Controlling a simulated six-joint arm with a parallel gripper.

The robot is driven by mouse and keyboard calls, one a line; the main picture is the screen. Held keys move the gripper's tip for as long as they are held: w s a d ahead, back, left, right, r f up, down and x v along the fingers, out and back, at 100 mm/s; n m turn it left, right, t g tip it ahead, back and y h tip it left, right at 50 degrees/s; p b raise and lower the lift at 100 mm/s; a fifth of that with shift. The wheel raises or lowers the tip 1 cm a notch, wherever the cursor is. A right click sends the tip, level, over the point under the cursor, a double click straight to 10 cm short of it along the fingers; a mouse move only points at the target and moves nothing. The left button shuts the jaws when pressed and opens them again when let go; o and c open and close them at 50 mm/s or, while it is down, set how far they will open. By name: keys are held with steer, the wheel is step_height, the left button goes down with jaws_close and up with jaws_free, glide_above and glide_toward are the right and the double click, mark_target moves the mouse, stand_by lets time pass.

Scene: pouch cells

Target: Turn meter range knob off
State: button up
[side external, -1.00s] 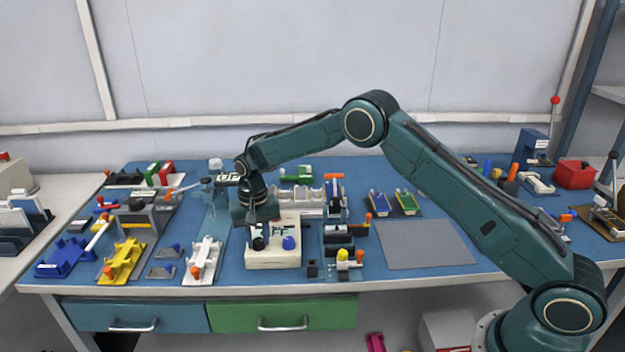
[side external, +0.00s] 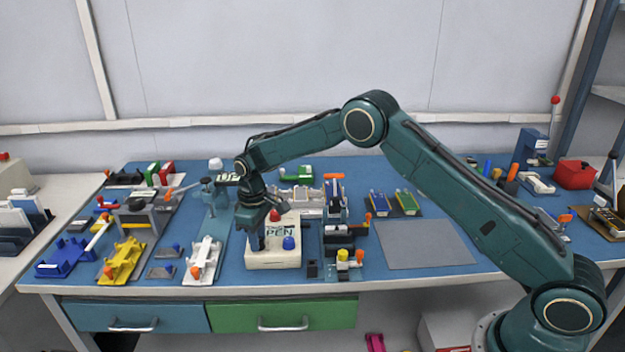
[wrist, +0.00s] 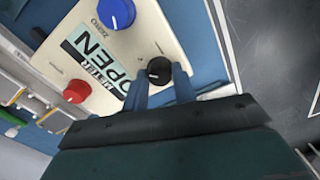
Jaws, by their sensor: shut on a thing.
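The meter box (side external: 272,262) is a cream panel near the front middle of the bench, with a label reading "OPEN" and "METER". In the wrist view its face (wrist: 165,30) carries a black range knob (wrist: 159,68), a blue knob (wrist: 116,13) and a red knob (wrist: 77,91). My gripper (wrist: 160,88) is over the black knob's corner of the box, its two blue fingers shut on the black knob, one at each side. In the side view my gripper (side external: 257,245) points down and hides the black knob.
The blue knob (side external: 288,243) and red knob (side external: 274,215) stand close beside my gripper on the same box. A white fixture (side external: 204,258) lies to the left. A black fixture with an orange handle (side external: 340,240) stands to the right. A grey mat (side external: 425,244) farther right is clear.

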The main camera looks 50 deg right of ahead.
steer(key=n, duration=0.4)
steer(key=shift+n, duration=0.4)
steer(key=n, duration=0.4)
steer(key=shift+a+n, duration=0.1)
steer(key=shift+n, duration=0.2)
steer(key=o, duration=1)
steer(key=shift+r, duration=0.1)
step_height(320, 180, up, 14)
stand_by(0.4)
